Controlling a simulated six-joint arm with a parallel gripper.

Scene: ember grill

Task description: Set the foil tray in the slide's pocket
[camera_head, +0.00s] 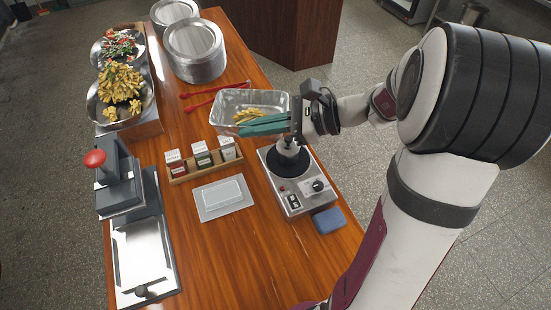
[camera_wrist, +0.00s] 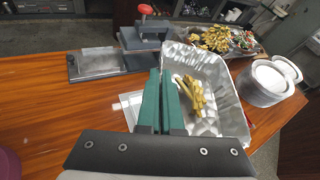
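The foil tray (camera_head: 268,98), a shiny open tray with yellow strips in it, is held above the table in the head view. It also shows in the wrist view (camera_wrist: 222,82), right of the fingers. My gripper (camera_head: 242,130) has green fingers closed on the tray's near side wall; in the wrist view they (camera_wrist: 160,74) lie close together along that wall. The slide (camera_head: 143,252) is a flat metal plate with a dark knob, in front of a red-knobbed press (camera_head: 118,180) at the table's left edge. Its pocket is hard to make out.
A spice rack (camera_head: 205,172) and a pale flat lid plate (camera_head: 222,197) lie between tray and slide. A burner scale (camera_head: 290,185) and blue sponge (camera_head: 328,220) are right. Red tongs (camera_head: 200,97), stacked plates (camera_head: 195,50) and food bowls (camera_head: 120,90) are behind. The front table is clear.

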